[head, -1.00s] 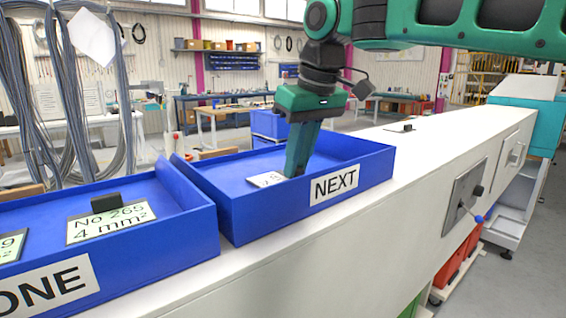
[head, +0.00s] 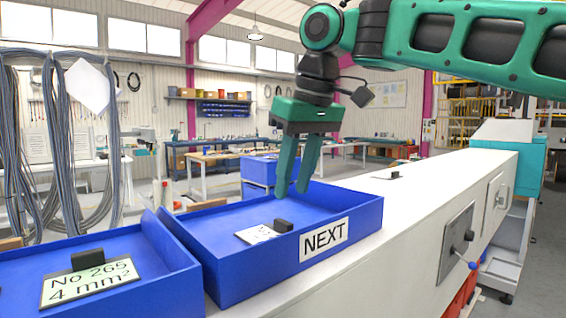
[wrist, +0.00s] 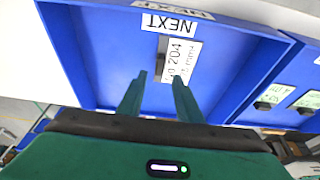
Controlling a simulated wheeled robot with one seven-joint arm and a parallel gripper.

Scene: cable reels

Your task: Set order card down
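The order card (head: 256,235), white with a black block grip (head: 283,225), lies in the blue tray labelled NEXT (head: 230,276). In the wrist view the card (wrist: 183,58) reads 204 and lies flat on the floor of the tray (wrist: 100,70). My gripper (head: 292,194) is above the card with its two fingers spread and nothing between them. In the wrist view the fingertips (wrist: 158,80) point toward the card and stand apart from it.
A second blue tray (head: 175,290) stands at the left, with a card (head: 90,285) reading No 265, 4 mm². Both trays sit on a white bench (head: 430,180). Cable bundles (head: 65,140) hang behind at the left. The tray floor around the card is clear.

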